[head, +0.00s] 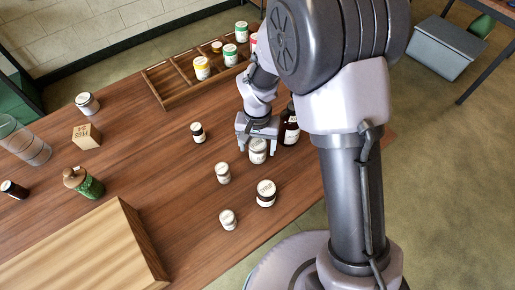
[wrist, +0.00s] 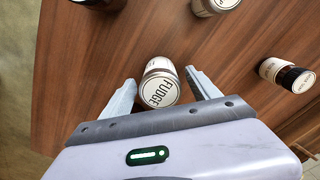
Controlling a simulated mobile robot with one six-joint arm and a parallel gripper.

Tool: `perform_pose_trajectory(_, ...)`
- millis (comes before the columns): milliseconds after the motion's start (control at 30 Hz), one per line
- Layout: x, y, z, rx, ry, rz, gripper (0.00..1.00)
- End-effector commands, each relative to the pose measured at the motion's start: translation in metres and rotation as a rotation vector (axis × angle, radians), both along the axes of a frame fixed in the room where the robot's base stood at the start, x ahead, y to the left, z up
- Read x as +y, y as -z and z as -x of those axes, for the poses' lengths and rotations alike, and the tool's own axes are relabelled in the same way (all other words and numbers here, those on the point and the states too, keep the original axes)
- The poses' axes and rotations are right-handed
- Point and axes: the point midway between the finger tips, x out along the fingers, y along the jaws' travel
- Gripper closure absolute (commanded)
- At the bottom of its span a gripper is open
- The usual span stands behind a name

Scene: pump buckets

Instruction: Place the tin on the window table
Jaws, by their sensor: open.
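A small round tin (wrist: 157,88) with a white lid lettered FUDGE stands between the fingers of my gripper (wrist: 163,84) in the wrist view. In the head view the same tin (head: 258,155) stands on the brown wooden table (head: 160,165), near its right side. My gripper (head: 258,142) is open, pointing down at it, with a finger on either side. I cannot tell whether the fingers touch it. No table is marked as the window table; part of another dark table (head: 487,72) shows at the top right.
A dark bottle (head: 290,128) stands close right of my gripper. A divided wooden tray (head: 172,92) holds jars at the back. A pale wooden box (head: 85,255) fills the front left. A grey bin (head: 447,52) stands on the floor.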

Motion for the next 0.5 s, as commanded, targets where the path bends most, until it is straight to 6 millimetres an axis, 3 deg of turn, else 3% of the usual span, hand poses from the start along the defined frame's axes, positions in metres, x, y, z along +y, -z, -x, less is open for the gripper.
perform_pose_trajectory(33, 0.0, -0.022, -0.001, -0.004, 0.001, -0.001, 0.29)
perform_pose_trajectory(200, 0.0, -0.066, -0.001, -0.003, 0.0, -0.001, 0.29)
perform_pose_trajectory(300, 0.0, -0.08, -0.001, -0.002, 0.001, -0.001, 0.29)
perform_pose_trajectory(500, -0.001, -0.09, 0.0, -0.005, 0.004, -0.003, 0.29)
